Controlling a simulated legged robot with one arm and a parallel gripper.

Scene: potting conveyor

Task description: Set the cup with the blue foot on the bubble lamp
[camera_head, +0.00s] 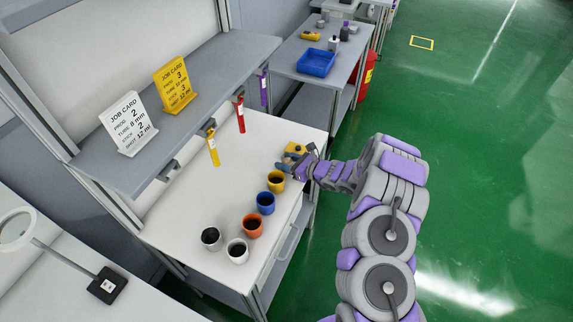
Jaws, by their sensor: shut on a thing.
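Whether any has a blue foot does not show. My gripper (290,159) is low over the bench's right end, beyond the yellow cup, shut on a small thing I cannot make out. A yellow object (297,147) shows right beside the fingers. I cannot pick out the bubble lamp for sure.
A shelf (215,88) above the bench holds a white job card (127,122) and a yellow one (174,87). Coloured tags hang from its edge. A magnifier (18,229) stands lower left. A blue tray (316,63) is on the far table. Green floor is open at right.

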